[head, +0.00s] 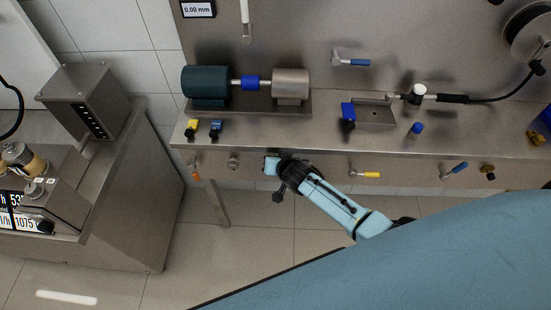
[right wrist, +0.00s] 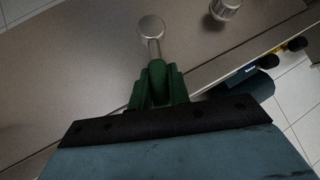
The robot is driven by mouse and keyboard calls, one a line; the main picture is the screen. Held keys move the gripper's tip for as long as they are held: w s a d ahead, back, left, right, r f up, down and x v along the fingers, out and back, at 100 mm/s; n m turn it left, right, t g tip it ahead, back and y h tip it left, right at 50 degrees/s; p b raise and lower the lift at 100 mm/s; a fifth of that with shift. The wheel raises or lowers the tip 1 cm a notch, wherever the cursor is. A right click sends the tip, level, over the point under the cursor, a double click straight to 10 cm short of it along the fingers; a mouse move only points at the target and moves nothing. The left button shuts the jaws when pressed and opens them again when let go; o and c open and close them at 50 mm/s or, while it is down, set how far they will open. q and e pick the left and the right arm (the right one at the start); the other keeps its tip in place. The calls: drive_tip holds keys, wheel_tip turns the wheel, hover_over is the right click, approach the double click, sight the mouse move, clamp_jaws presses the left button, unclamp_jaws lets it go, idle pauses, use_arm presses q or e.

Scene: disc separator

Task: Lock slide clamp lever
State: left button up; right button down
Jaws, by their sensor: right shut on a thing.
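My right gripper (head: 272,166) is at the front panel below the bench's front edge, with its arm coming in from the lower right. In the right wrist view its green fingers (right wrist: 156,78) are shut on the handle of a metal lever (right wrist: 152,30). In the head view the gripper covers this lever. My left gripper is not in view.
A round knob (head: 232,162) and an orange-tipped lever (head: 195,173) sit left of the gripper on the front panel. Yellow (head: 371,175) and blue (head: 456,169) levers are to the right. A teal cylinder (head: 206,83) and a silver cylinder (head: 291,84) stand on the bench above.

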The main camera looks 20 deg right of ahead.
drive_tip(key=c, duration=1.3)
unclamp_jaws()
drive_tip(key=shift+s+r, duration=0.1)
drive_tip(key=p+v, duration=0.3)
drive_tip(key=v, duration=1)
drive_tip(key=shift+r, duration=0.1)
